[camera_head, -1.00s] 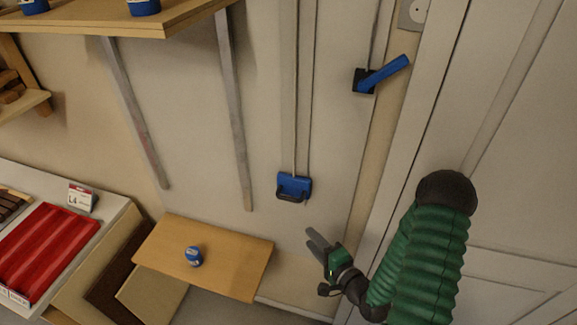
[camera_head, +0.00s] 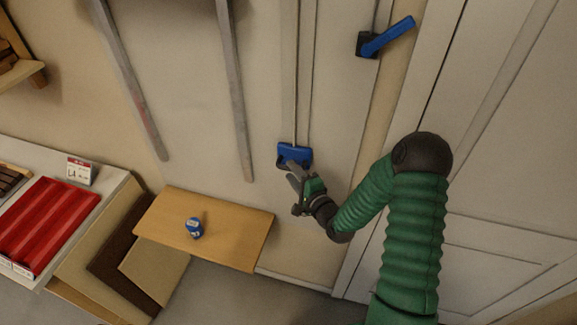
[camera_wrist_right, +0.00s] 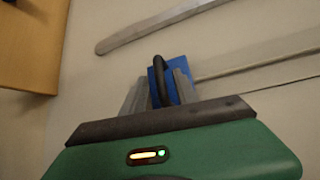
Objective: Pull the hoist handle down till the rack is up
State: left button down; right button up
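The hoist handle is a blue block (camera_head: 293,154) with a dark grip bar, on a vertical track on the wall. My right gripper (camera_head: 294,178) is at its lower edge in the head view. In the right wrist view the dark bar (camera_wrist_right: 160,82) stands between the two grey fingers of my right gripper (camera_wrist_right: 158,92), with the blue block behind. The fingers look apart, with gaps beside the bar; contact is not clear. A wooden board (camera_head: 235,228) with a blue tin (camera_head: 194,228) is lower left; I cannot tell whether it is the rack. My left gripper is out of view.
A blue lever (camera_head: 388,37) on a dark mount is at upper right, beside a door frame. Two grey metal rails (camera_head: 240,110) run down the wall at left. A red ribbed tray (camera_head: 45,225) lies on a white counter at far left.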

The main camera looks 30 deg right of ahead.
jog(key=shift+w+d+f, duration=0.1)
jog(key=shift+w+f, duration=0.05)
jog(key=shift+w, duration=0.6)
jog(key=shift+w+d+f, duration=0.1)
jog(key=shift+w+f, duration=0.05)
jog(key=shift+w, duration=0.6)
jog(key=shift+s+a+r, duration=0.1)
jog(key=shift+a, duration=0.05)
jog(key=c, duration=0.4)
grip_shut()
